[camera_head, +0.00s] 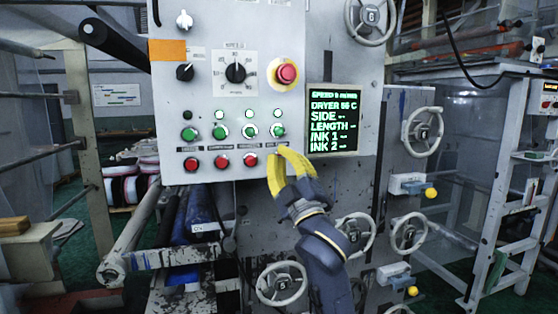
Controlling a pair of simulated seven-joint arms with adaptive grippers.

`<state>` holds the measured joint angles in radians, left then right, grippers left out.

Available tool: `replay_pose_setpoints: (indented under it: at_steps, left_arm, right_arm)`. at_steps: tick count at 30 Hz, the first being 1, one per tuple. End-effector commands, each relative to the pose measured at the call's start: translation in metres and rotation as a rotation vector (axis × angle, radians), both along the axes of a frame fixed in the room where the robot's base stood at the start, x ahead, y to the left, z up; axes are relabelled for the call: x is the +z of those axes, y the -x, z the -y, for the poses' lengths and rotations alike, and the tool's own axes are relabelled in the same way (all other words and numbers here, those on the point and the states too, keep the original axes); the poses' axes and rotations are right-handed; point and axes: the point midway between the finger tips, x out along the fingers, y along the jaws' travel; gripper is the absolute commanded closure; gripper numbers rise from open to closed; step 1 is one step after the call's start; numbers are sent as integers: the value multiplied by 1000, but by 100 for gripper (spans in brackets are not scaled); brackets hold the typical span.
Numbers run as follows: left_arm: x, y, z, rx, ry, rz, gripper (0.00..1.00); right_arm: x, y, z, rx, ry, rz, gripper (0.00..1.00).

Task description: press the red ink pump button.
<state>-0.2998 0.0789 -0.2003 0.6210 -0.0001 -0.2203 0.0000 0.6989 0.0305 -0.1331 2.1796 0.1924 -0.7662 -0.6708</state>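The grey control panel (230,110) faces me, with a row of green buttons (220,132) above a row of red buttons. Three red buttons show: a left one (192,163), a middle one (221,162) and a right one (250,160). My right gripper (279,153) has yellow fingers and reaches up from below to the panel at the fourth column, under a green button (277,130). Its fingertips look together, with nothing seen between them. The spot where a fourth red button would sit is hidden behind the fingers, so contact cannot be told. My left gripper is not in view.
A red emergency knob (287,73) and a black dial (236,72) sit higher on the panel. A display (333,120) with green text is to the right. Handwheels (422,131) stick out from the machine at right and below.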

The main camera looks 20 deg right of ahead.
Motion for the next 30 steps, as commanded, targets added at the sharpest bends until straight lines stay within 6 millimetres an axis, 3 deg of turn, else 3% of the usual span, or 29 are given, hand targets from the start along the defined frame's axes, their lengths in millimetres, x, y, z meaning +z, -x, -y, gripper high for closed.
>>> replay_pose_setpoints:
  at_steps: [7,8,10,30]
  left_arm:
    - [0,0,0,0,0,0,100]
    - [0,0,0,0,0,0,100]
    - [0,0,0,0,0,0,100]
    - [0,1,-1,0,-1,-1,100]
  right_arm:
    - [0,0,0,0,0,0,100]
    - [0,0,0,0,0,0,95]
    - [0,0,0,0,0,0,100]
    - [0,0,0,1,-1,0,100]
